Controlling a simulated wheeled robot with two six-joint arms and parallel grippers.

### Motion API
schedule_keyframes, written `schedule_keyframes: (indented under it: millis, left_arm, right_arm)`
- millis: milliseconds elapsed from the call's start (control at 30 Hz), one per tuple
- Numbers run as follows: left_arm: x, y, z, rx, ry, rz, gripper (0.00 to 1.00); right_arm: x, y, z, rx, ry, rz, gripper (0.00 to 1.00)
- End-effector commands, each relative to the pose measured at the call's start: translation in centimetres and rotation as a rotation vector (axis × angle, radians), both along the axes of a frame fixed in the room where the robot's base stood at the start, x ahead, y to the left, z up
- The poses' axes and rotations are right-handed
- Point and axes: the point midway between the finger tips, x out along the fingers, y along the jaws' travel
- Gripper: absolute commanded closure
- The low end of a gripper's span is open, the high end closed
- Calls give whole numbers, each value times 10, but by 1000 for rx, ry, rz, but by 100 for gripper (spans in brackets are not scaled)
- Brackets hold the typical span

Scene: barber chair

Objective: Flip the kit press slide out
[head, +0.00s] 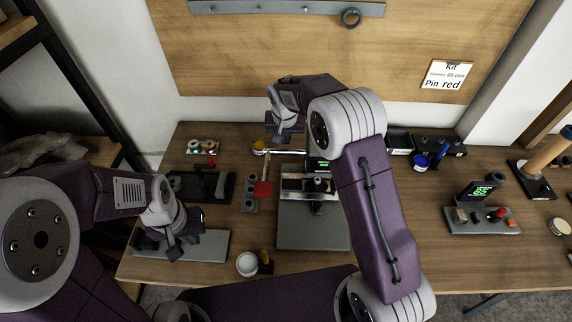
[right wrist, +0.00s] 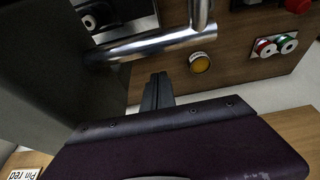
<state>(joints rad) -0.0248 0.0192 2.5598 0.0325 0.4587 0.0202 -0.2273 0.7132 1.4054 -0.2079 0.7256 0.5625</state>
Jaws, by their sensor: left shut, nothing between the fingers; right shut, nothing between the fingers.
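The kit press, a dark machine on a grey base plate (head: 312,232), stands in the middle of the bench, with a pale metal slide part (head: 300,192) across it. My right arm hides part of it. A chrome bar (head: 280,152) reaches left from its back; the right wrist view shows a similar shiny bar (right wrist: 150,45) close up. My right gripper (head: 279,138) is shut and empty above the back of the bench, near the bar; its fingers show in the wrist view (right wrist: 157,90). My left gripper (head: 182,246) is shut and empty over a grey plate at the left.
A white cup (head: 247,264) is at the front. A yellow button (right wrist: 200,62) lies beside the bar. A small display station (head: 483,215) stands right.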

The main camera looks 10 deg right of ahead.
Motion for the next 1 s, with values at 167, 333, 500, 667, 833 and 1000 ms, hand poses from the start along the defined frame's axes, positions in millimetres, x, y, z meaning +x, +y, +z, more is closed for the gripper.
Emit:
schedule_keyframes:
  millis: [167,333,500,667,833,1000]
  left_arm:
    - [0,0,-30,0,0,0,100]
    - [0,0,-48,0,0,0,100]
    - [0,0,-58,0,0,0,100]
    - [0,0,-56,0,0,0,100]
    - [0,0,-56,0,0,0,100]
    - [0,0,-55,0,0,0,100]
  right_arm:
    - [0,0,-30,0,0,0,100]
    - [0,0,-48,0,0,0,100]
    - [0,0,-57,0,0,0,100]
    - [0,0,-56,0,0,0,100]
    - [0,0,-56,0,0,0,100]
    - [4,-2,-72,-1,3,-1,100]
